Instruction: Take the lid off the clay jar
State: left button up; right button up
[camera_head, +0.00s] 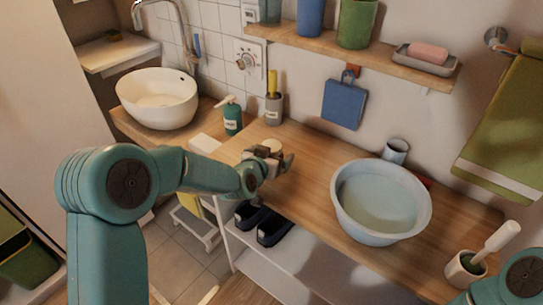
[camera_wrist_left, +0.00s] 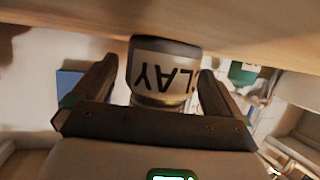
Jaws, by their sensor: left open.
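The clay jar (camera_wrist_left: 160,74), with a pale label reading CLAY, shows upside down in the wrist view. It stands on the wooden counter between the two fingers of my left gripper (camera_wrist_left: 156,78). The fingers are open, with a gap visible on each side of the jar. A metallic band, apparently the lid (camera_wrist_left: 158,101), is at the jar's end nearest the gripper's palm. In the head view my left gripper (camera_head: 274,166) is over the counter, and the jar (camera_head: 269,146) is mostly hidden behind it. My right gripper is out of view.
A green pump bottle (camera_head: 232,117) and a grey cup with a brush (camera_head: 273,107) stand behind the gripper. A pale blue basin (camera_head: 382,202) is to the right. A shelf (camera_head: 355,58) is above. Bare counter lies between gripper and basin.

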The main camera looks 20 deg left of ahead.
pick_arm(q)
jog(key=c, duration=1.1)
jog(key=shift+r, duration=0.1)
notch_tip(320, 180, up, 11)
jog(key=p, duration=0.3)
notch_tip(320, 180, up, 9)
jog(key=p, duration=0.5)
